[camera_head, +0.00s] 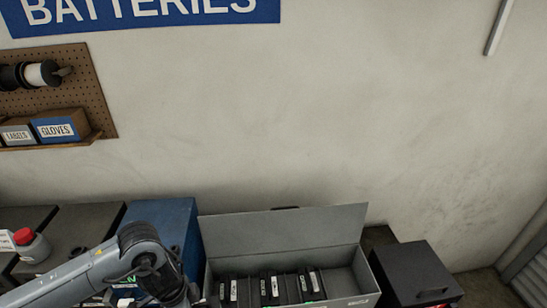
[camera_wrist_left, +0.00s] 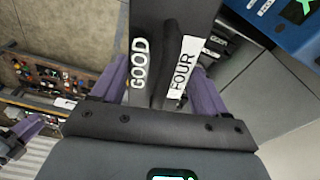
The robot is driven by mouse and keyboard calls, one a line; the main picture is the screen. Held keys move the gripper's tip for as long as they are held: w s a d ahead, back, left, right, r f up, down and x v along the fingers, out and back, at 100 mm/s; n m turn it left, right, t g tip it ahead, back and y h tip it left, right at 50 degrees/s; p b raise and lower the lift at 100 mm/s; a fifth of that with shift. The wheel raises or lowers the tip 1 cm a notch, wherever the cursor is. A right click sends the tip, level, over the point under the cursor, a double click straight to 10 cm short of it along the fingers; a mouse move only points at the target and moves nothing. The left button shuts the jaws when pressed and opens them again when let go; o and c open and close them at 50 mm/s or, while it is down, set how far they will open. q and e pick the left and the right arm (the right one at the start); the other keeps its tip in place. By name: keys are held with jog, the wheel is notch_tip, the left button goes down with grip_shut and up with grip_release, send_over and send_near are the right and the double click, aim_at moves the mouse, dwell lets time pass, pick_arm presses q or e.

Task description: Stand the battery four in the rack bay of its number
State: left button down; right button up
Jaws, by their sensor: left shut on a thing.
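Battery four (camera_wrist_left: 154,45) is a black block with white labels reading GOOD and FOUR, seen in the left wrist view. My left gripper (camera_wrist_left: 158,85) has its purple fingers shut on it, one on each side. In the head view my left arm comes in low at the left, and its fingers and the battery are below the picture edge. The rack seems to be the open grey case (camera_head: 283,231) at the bottom middle, with dark upright dividers and several white labels; its bay numbers are too small to read. Purple finger-like parts (camera_wrist_left: 24,127), probably my right gripper, show at the wrist view's left edge.
A blue box (camera_head: 172,225) stands left of the case, beside my arm; a blue unit with a green display (camera_wrist_left: 290,22) shows in the wrist view. A black box (camera_head: 415,272) stands right of the case. A red-capped bottle (camera_head: 30,245) is far left.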

pick_arm(q)
jog(key=shift+s+d+r+n, duration=0.25)
jog(key=shift+d+n, duration=0.2)
jog(key=shift+n, duration=0.35)
jog(key=shift+s+d+f+n+p, duration=0.15)
jog(key=shift+s+n+p, duration=0.15)
jog(key=shift+n, duration=0.4)
jog(key=f+n, duration=0.1)
jog(key=s+f+n, duration=0.2)
jog(key=n, duration=0.1)
jog(key=shift+s+a+t+y, duration=0.2)
jog(key=shift+t+y, duration=0.1)
jog(key=shift+t, duration=0.1)
jog(key=n, duration=0.7)
jog(key=shift+s+f+y, duration=0.2)
jog(key=shift+s+y, duration=0.05)
jog(key=shift+y, duration=0.15)
